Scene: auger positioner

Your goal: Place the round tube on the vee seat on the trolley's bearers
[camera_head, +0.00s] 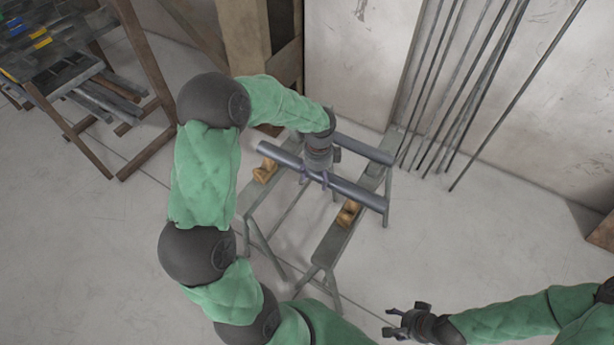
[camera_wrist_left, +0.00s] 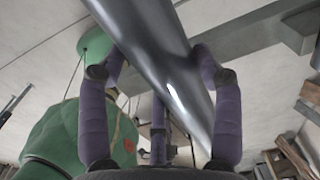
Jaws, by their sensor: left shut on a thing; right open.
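The round tube (camera_head: 349,188) is a long grey metal tube, slanting across above the trolley's bearers (camera_head: 334,246). My left gripper (camera_head: 315,179) is shut on the tube near its middle, from above. In the left wrist view the tube (camera_wrist_left: 157,50) runs diagonally between the purple fingers of that gripper (camera_wrist_left: 160,105). Wooden vee seats sit on the bearers: one on the left bearer (camera_head: 265,171) and one on the right bearer (camera_head: 348,213). In the head view the tube appears beyond both seats; its height above them is hard to tell. My right gripper (camera_head: 395,325) is open and empty, low on the right.
A second grey bar (camera_head: 365,149) lies across the far part of the trolley, partly hidden by my left wrist. Thin rods (camera_head: 462,90) lean on the back wall. A rack with metal stock (camera_head: 75,75) stands at the far left. The floor right of the trolley is clear.

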